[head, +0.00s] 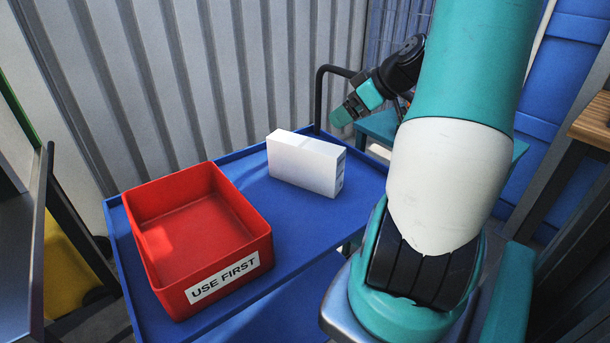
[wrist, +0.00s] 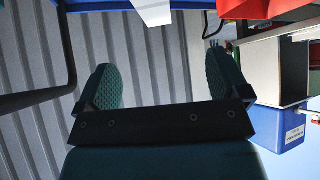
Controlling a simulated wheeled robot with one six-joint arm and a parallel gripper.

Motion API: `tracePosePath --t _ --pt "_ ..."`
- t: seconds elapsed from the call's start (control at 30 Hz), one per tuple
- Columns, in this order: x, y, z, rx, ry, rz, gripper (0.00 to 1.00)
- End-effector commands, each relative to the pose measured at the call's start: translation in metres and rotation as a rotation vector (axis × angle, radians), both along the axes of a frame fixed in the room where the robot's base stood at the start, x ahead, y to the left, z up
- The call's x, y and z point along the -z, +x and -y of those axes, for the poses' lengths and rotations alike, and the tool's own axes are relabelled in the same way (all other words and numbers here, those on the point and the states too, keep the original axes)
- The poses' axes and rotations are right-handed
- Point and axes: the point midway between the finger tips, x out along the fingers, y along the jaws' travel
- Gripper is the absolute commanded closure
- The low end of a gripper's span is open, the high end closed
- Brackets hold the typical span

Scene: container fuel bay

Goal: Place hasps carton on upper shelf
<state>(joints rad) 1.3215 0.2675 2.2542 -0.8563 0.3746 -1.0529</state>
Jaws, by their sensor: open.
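A white carton (head: 305,165) stands upright on the blue cart top (head: 295,218). A small label shows on its right end, too small to read, so I cannot confirm it is the hasps carton. A white piece, probably the carton (wrist: 153,10), shows at the top edge of the wrist view. My gripper (head: 343,114) is behind and to the right of the carton in the head view, apart from it. In the wrist view its two green pads (wrist: 164,82) are wide apart with nothing between them. I cannot tell which surface is the upper shelf.
A red bin (head: 253,240) marked "USE FIRST" stands left of the carton; it looks empty. A black cart handle (head: 320,90) rises behind the carton. Corrugated wall (head: 205,75) backs the cart. A grey shelf unit (wrist: 270,65) with a labelled blue bin (wrist: 275,124) shows in the wrist view.

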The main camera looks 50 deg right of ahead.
Motion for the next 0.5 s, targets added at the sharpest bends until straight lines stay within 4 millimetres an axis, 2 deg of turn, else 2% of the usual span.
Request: tracePosePath --t 0.17,0.5 --pt "0.020 0.015 0.000 0.003 -0.001 0.003 0.06" --pt "0.073 0.067 -0.008 0.002 -0.002 0.002 0.06"
